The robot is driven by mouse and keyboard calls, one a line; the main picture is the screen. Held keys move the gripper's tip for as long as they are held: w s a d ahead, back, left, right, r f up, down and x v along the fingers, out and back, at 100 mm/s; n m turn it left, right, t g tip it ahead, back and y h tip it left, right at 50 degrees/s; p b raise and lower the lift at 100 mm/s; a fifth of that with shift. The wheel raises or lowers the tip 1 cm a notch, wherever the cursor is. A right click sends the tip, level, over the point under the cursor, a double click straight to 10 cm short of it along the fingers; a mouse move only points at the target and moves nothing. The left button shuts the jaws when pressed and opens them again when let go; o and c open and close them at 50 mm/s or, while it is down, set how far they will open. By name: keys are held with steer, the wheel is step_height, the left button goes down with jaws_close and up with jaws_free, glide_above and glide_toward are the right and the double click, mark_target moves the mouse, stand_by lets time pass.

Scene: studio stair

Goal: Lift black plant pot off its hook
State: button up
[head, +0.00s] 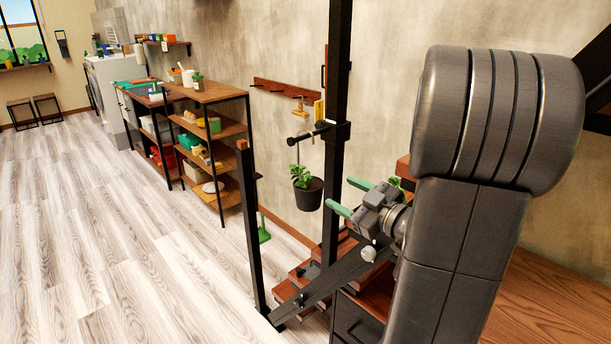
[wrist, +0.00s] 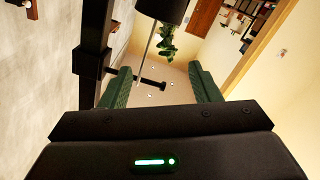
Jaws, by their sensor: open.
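The black plant pot (head: 309,196) with a green leafy plant hangs beneath a dark hook arm (head: 305,136) that sticks out from a black post. My gripper (head: 341,194), with two green fingers, is open and empty just right of the pot in the head view. In the wrist view the scene looks upside down. There the pot (wrist: 165,10) is at the top edge, partly cut off, beyond the open fingers (wrist: 160,70). A thin rod and the hook arm (wrist: 150,82) show between the fingers. Contact between fingers and pot is not visible.
The wooden floor (head: 110,230) at left is clear.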

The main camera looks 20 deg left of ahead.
mark_target(303, 171)
steer(key=p+x, duration=0.2)
steer(key=x, duration=1.2)
steer(key=shift+a+r, duration=0.15)
steer(key=shift+c, duration=0.3)
steer(key=c, duration=1.2)
steer(key=shift+o, duration=0.2)
steer(key=shift+r+p, duration=1.1)
steer(key=shift+r, duration=0.95)
steer(key=shift+b+x, duration=0.5)
steer(key=shift+x, duration=1.25)
steer(key=shift+f, duration=0.1)
step_height(303, 171, down, 11)
steer(key=b, duration=1)
